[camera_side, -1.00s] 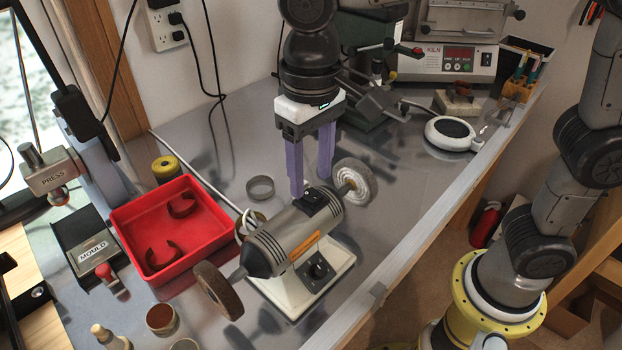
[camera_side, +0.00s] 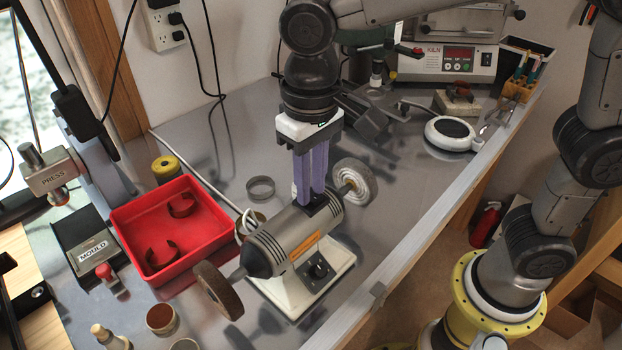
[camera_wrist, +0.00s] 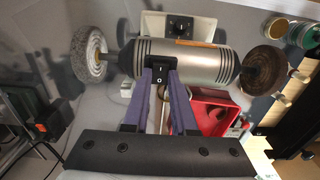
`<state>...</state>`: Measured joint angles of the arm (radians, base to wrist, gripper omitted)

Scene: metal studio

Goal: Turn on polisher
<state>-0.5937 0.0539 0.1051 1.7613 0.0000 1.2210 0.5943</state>
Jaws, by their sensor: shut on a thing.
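The polisher (camera_side: 290,240) stands on the metal bench, a grey motor on a white base with a wheel at each end. Its black switch (camera_wrist: 160,76), marked I and O, sits on top of the motor. My gripper (camera_side: 312,201) has its two purple fingers pointing down at the switch. The wrist view shows my gripper (camera_wrist: 161,70) closed in on the switch, one finger on each side. The fingers hide part of the switch in the side view. A round dial (camera_side: 319,269) is on the front of the base.
A red tray (camera_side: 203,247) with two brown curved pieces lies left of the polisher. A metal ring (camera_side: 260,188) and yellow-topped spool (camera_side: 166,168) stand behind. A round white device (camera_side: 451,134) and a kiln (camera_side: 446,62) are at the back right.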

